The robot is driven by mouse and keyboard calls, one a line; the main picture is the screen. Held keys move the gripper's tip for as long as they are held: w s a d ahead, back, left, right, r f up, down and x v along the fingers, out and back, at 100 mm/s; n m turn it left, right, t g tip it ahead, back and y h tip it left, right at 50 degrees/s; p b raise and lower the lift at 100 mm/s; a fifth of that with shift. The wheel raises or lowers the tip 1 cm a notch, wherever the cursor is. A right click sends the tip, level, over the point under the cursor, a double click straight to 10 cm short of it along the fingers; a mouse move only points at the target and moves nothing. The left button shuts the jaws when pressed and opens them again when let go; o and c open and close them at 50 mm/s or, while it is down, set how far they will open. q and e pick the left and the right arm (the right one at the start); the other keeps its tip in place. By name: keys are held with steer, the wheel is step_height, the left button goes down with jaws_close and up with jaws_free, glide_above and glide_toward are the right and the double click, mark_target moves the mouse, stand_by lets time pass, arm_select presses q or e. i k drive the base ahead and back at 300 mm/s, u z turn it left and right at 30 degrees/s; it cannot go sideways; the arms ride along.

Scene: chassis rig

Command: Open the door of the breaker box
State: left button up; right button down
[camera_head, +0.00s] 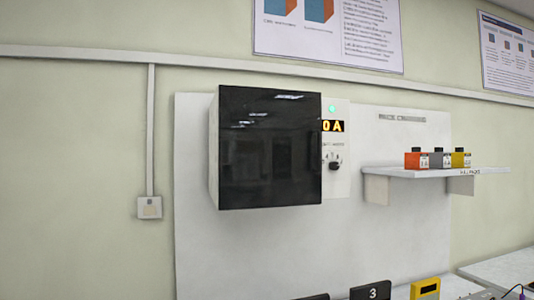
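The breaker box (214,160) is mounted on a pale wall panel in the middle of the head view. Its door (270,150) is a glossy black square that covers the whole front and looks shut. The light grey side of the box shows at the left. I cannot make out a handle on the door. Neither of my grippers is in the head view.
A shelf (410,173) to the right holds three small blocks. Equipment, including a block marked 3 (371,291), stands along the bottom edge.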

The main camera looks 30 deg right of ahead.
mark_target(276, 148)
steer(key=z, duration=0.05)
steer(key=k, duration=0.5)
steer(key=z, duration=0.8)
steer(key=i, duration=0.75)
steer(key=z, duration=0.65)
